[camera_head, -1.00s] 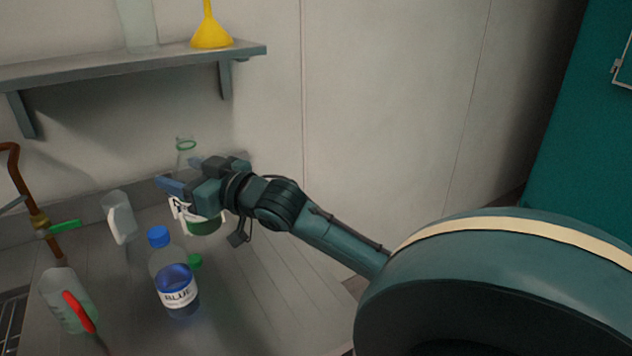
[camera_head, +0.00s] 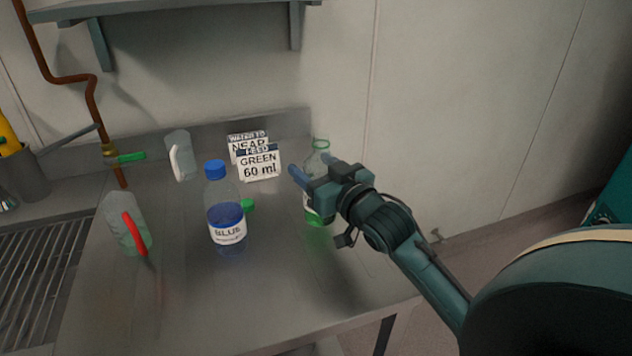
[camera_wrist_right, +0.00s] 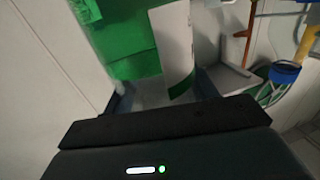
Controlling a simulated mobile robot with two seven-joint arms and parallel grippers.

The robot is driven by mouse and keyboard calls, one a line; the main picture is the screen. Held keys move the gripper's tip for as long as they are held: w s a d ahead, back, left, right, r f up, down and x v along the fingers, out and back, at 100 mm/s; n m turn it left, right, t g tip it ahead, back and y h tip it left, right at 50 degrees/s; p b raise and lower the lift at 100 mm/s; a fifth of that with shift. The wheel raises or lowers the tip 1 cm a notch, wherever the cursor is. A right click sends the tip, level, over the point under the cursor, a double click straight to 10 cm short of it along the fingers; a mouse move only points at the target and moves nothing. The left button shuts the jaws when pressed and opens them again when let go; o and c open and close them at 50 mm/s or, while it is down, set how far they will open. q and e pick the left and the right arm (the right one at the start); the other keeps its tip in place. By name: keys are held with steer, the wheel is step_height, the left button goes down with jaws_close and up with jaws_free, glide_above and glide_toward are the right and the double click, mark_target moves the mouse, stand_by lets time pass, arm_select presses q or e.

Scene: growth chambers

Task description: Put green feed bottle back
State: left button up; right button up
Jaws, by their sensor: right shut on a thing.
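The green feed bottle (camera_head: 317,214) is clear, with green liquid low in it and an uncapped neck. My right gripper (camera_head: 312,171) is shut around its body near the counter's right end. I cannot tell whether its base touches the counter. In the right wrist view the bottle's green liquid (camera_wrist_right: 125,42) and white label (camera_wrist_right: 174,45) fill the space between the fingers. A green cap (camera_head: 248,204) lies on the counter beside the blue bottle (camera_head: 226,215). My left gripper is not in view.
Cards (camera_head: 259,164), one reading GREEN 60 ml, stand at the back of the metal counter (camera_head: 290,285). A jug with a red handle (camera_head: 128,222) and a clear jug (camera_head: 180,157) stand left. The front counter is clear. A shelf (camera_head: 190,12) hangs above.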

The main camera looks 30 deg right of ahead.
steer(key=shift+f, duration=1.15)
steer(key=shift+f, duration=0.1)
steer(key=shift+f, duration=0.1)
steer(key=o, duration=1.2)
steer(key=shift+c, duration=0.2)
steer(key=shift+r, duration=0.2)
steer(key=s+b, duration=0.1)
steer(key=s, duration=1.1)
steer(key=shift+d, duration=0.2)
